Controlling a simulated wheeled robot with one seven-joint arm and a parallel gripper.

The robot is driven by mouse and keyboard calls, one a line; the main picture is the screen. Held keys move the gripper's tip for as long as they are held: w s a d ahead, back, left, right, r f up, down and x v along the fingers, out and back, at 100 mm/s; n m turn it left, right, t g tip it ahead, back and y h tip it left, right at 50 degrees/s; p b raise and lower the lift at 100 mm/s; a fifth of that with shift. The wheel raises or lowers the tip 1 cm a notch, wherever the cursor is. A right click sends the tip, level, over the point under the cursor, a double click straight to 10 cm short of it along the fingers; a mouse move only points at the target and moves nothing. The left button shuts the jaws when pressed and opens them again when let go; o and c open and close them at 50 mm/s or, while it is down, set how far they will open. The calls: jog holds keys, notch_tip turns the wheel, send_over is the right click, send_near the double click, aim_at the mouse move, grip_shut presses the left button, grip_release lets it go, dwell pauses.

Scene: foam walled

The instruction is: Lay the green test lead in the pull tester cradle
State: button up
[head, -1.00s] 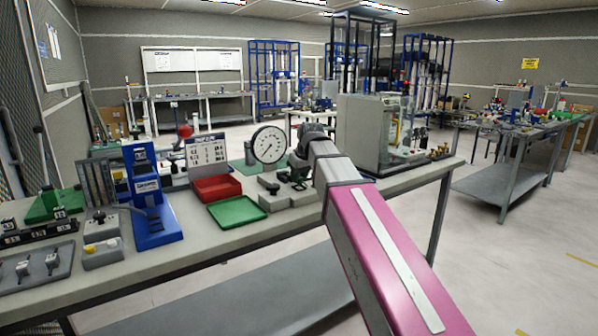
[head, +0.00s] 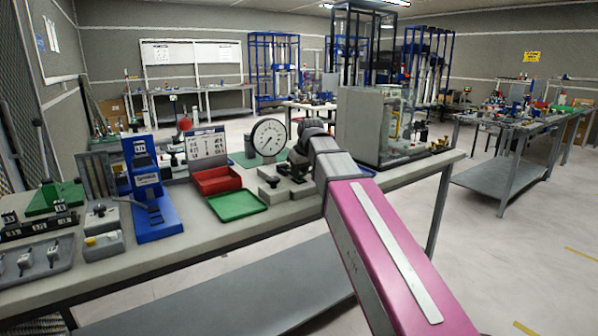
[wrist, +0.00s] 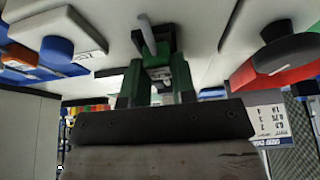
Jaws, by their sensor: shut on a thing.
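My gripper (wrist: 157,72) shows in the wrist view, its fingers shut on a small piece with green and pale parts, which looks like the green test lead (wrist: 160,42). A pale grey rod sticks out from it. A blue labelled stand (head: 155,215), possibly the pull tester, stands on the bench to the left. I cannot make out its cradle for certain, nor whether the held piece touches anything.
A red tray (head: 216,181) and a green tray (head: 237,206) lie on the bench (head: 200,247) left of my arm. A label card (head: 206,147) stands behind them. A grey tray with white clips (head: 28,266) is at the left. A grey cabinet (head: 365,127) stands right.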

jog(key=shift+f, duration=0.1)
jog(key=o, duration=1)
jog(key=v, duration=1)
jog(key=shift+r, duration=0.35)
jog(key=shift+s, duration=0.2)
